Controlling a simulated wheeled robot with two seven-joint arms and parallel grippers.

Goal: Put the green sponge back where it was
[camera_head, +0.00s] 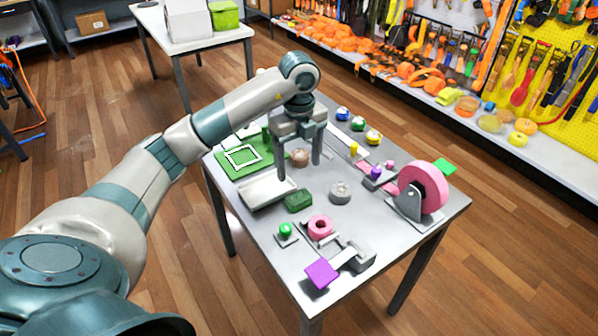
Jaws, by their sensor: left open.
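A dark green block, which looks like the green sponge (298,202), lies on the grey table beside the right end of the white tray (262,197). A green mat (228,169) with a white square outline lies at the table's left corner, behind the tray. My left gripper (299,171) points down above the table, behind the sponge. Its two fingers are apart with nothing held between them. A round brown thing (299,157) shows behind the fingers. My right gripper is out of view.
A grey round piece (340,193), a pink ring (320,227), a purple square (321,273) and a large pink wheel on a stand (424,187) occupy the table's front and right. Small coloured items stand at the back. A tool wall and shelf lie beyond.

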